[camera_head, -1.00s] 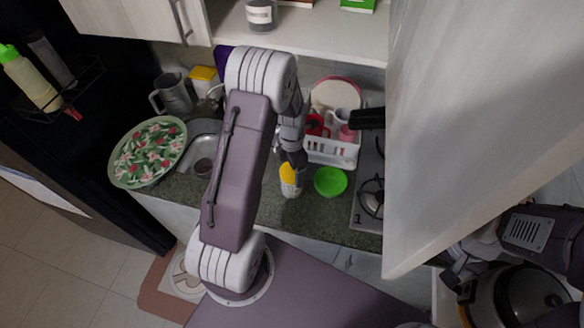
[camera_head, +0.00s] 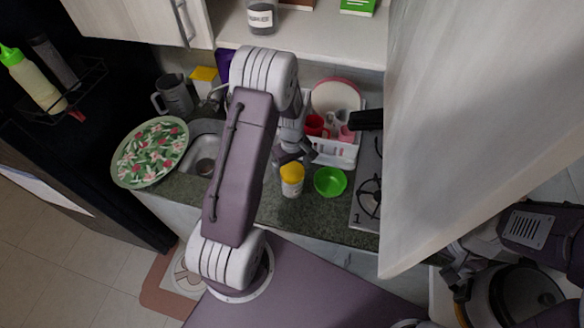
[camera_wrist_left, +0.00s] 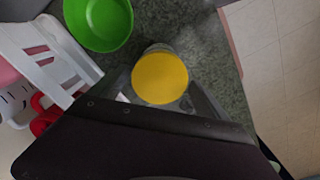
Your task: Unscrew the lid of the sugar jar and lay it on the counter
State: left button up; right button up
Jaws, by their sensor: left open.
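The sugar jar (camera_head: 292,188) stands upright on the counter (camera_head: 270,212), with its yellow lid (camera_head: 292,172) on top. In the left wrist view the round yellow lid (camera_wrist_left: 160,77) faces the camera and hides most of the jar. My left gripper (camera_head: 294,158) is open just above and behind the jar in the head view. In the wrist view its fingers (camera_wrist_left: 160,88) lie on either side of the lid; I cannot tell whether they touch it. My right gripper does not show clearly; only parts of the right arm appear at the lower right.
A green bowl (camera_head: 329,181) sits right of the jar. A white dish rack (camera_head: 335,152) with red cups stands behind, and a stove (camera_head: 368,190) is at the right. A floral plate (camera_head: 150,152) lies left by the sink. The counter just in front of the jar is clear.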

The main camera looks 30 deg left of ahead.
pick_arm(q)
jog(key=m, duration=0.9)
jog(key=shift+p, duration=0.35)
jog(key=c, duration=1.2)
jog(key=n, duration=0.3)
jog(key=shift+n, duration=0.3)
jog(key=shift+c, duration=0.2)
jog(key=n, duration=0.4)
jog(key=shift+p, duration=0.3)
jog(key=shift+n, duration=0.7)
